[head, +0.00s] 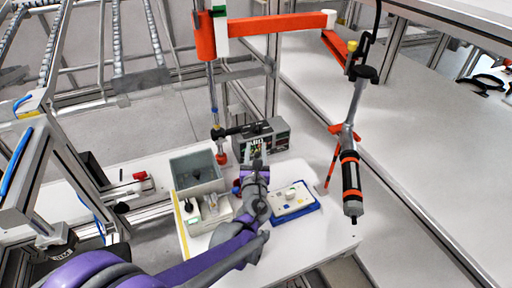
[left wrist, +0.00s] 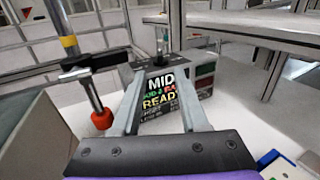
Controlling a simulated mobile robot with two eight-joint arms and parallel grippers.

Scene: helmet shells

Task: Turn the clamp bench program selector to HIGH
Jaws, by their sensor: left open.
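The clamp bench control box (head: 279,140) stands at the back of the white table, a grey box with a lit display. In the left wrist view its display (left wrist: 160,88) reads MID on top and READY below. A small dark upright part (left wrist: 161,46) shows at the top of the box; I cannot tell whether it is the selector. My left gripper (head: 257,166) is in front of the box. In the left wrist view its two fingers (left wrist: 162,72) are apart, with the display visible between them and nothing held. My right gripper is not in view.
A grey open bin (head: 197,167) stands left of the gripper. A white panel with a knob (head: 292,197) sits in a blue tray at right. A red-tipped clamp rod (left wrist: 101,117) hangs close left of the fingers. A screwdriver-like tool (head: 350,180) hangs at right.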

